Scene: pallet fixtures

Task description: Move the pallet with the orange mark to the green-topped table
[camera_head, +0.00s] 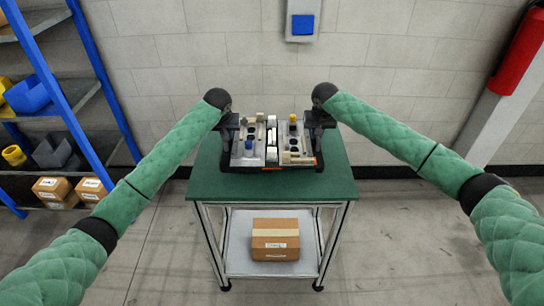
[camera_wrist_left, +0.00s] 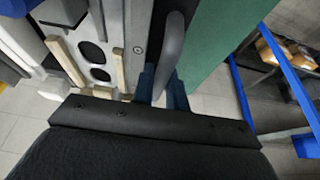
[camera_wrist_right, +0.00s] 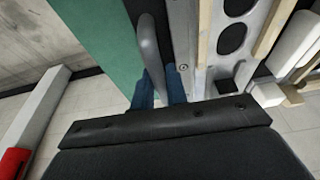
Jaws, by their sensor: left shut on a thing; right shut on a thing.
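The pallet (camera_head: 285,167) is a dark, flat carrier with metal fixtures, small wooden blocks and an orange mark (camera_head: 272,169) on its front edge. It is at the green-topped table (camera_head: 255,187), over the back half of the top; I cannot tell whether it touches the surface. My left gripper (camera_head: 231,130) is shut on the handle at its left side, and this grey handle (camera_wrist_left: 172,50) shows between the blue fingers in the left wrist view. My right gripper (camera_head: 318,124) is shut on the right handle, which shows in the right wrist view (camera_wrist_right: 150,45).
A cardboard box (camera_head: 275,240) sits on the table's lower shelf. A blue-framed rack (camera_head: 75,120) with bins and boxes stands at the left. A red cylinder (camera_head: 520,50) hangs by a post at the right. The wall is close behind the table. The front of the green top is clear.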

